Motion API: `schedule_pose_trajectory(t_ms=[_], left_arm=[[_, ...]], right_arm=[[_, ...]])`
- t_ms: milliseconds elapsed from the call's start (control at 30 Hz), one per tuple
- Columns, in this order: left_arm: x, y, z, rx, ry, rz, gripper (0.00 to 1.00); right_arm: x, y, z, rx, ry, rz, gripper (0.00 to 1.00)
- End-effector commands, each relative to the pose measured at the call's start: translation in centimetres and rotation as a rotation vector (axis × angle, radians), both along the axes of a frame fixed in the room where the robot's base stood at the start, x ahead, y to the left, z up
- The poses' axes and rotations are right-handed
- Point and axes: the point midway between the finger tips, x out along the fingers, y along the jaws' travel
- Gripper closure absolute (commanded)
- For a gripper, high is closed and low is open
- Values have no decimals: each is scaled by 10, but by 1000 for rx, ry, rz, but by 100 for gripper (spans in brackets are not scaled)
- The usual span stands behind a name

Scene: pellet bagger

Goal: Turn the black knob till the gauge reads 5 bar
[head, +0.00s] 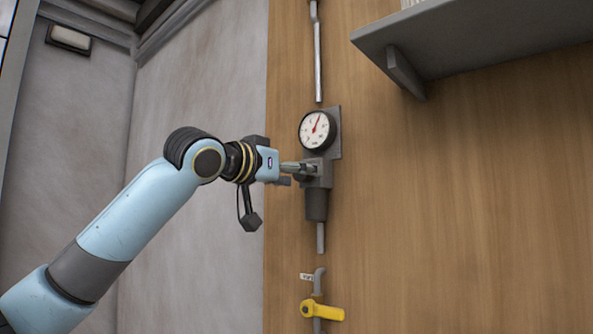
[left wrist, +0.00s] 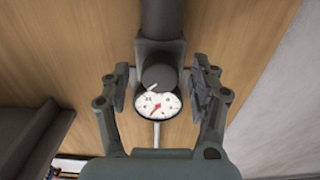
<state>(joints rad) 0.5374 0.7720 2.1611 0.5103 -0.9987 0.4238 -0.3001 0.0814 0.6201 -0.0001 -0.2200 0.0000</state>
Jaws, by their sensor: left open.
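The round white gauge (head: 317,130) sits on the grey regulator body on the wooden wall, its red needle pointing up and slightly right; its numbers are too small to read. It also shows in the left wrist view (left wrist: 158,105). The black knob (left wrist: 158,77) has a small pale mark and stands just beside the gauge. My left gripper (head: 302,170) is at the regulator below the gauge. In the left wrist view my left gripper (left wrist: 160,80) is open, one finger on each side of the knob with gaps. In the head view its fingers largely hide the knob. My right gripper is not in view.
A grey pipe (head: 318,60) runs above the regulator and another below it. A yellow valve handle (head: 322,311) is lower on the wall. A grey shelf (head: 465,45) juts out at the upper right. The wall right of the regulator is clear.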

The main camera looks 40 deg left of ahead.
Motion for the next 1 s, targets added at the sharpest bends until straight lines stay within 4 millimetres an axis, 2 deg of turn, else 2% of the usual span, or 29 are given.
schedule_pose_trajectory(t_ms=[100,533,767,1000], left_arm=[[0,0,0,0,0,0,38],[0,0,0,0,0,0,93],[0,0,0,-25,2,0,93],[0,0,0,-144,11,1,93]], right_arm=[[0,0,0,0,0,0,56],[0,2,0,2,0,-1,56],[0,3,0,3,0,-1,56],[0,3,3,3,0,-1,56]])
